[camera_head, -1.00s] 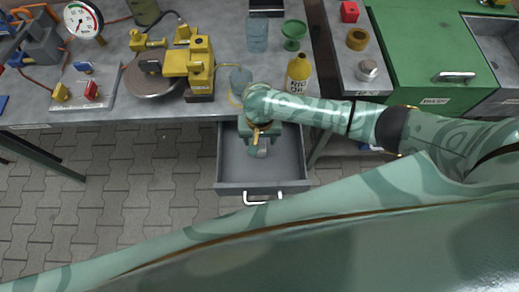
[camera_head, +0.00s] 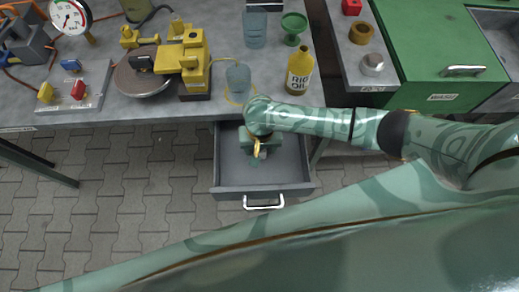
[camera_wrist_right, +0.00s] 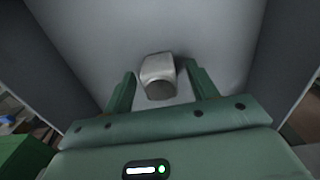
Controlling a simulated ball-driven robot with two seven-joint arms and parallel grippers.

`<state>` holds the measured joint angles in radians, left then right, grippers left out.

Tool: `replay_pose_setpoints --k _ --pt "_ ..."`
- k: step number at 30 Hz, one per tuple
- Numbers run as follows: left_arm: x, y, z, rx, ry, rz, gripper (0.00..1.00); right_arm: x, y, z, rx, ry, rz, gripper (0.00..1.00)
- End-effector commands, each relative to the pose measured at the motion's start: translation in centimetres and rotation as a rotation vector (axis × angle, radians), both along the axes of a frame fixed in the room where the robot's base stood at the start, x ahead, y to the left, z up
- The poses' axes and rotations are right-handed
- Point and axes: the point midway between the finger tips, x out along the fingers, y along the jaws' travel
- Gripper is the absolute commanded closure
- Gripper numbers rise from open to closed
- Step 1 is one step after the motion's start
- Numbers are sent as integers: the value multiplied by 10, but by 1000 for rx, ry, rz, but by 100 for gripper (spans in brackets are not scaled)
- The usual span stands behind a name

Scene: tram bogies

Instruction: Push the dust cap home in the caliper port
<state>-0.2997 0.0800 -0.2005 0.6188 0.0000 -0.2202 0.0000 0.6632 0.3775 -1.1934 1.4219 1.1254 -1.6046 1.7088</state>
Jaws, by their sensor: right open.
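My right gripper (camera_head: 261,150) is down inside the open drawer (camera_head: 222,180). In the right wrist view its two green fingers (camera_wrist_right: 159,72) stand apart, open. A small light-grey, rounded block-like piece (camera_wrist_right: 158,73) lies on the drawer floor between or just beyond the fingertips; I cannot tell whether it is the dust cap. In the head view only a bit of it shows below the gripper. The yellow caliper (camera_head: 192,58) sits on the bench at the edge of a brown-grey disc (camera_head: 143,72). Its port cannot be made out. My left gripper is out of view.
The bench (camera_head: 120,113) overhangs the drawer's back. A yellow oil bottle (camera_head: 299,70), a clear cup (camera_head: 238,77) and a green funnel-like cup (camera_head: 293,27) stand above it. A switch panel (camera_head: 76,85) and gauge (camera_head: 70,15) are at left, a green cabinet (camera_head: 430,50) at right.

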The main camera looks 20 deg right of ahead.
Motion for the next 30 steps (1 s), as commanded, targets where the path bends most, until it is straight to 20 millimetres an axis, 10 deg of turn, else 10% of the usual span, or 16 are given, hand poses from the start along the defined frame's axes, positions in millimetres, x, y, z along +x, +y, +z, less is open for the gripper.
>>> replay_pose_setpoints --k 6,11,30 --pt "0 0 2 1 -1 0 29 0 0 2 1 -1 0 42" --pt "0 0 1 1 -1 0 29 0 0 2 1 -1 0 86" --pt "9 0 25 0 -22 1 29 1 1 39 2 -3 0 88"
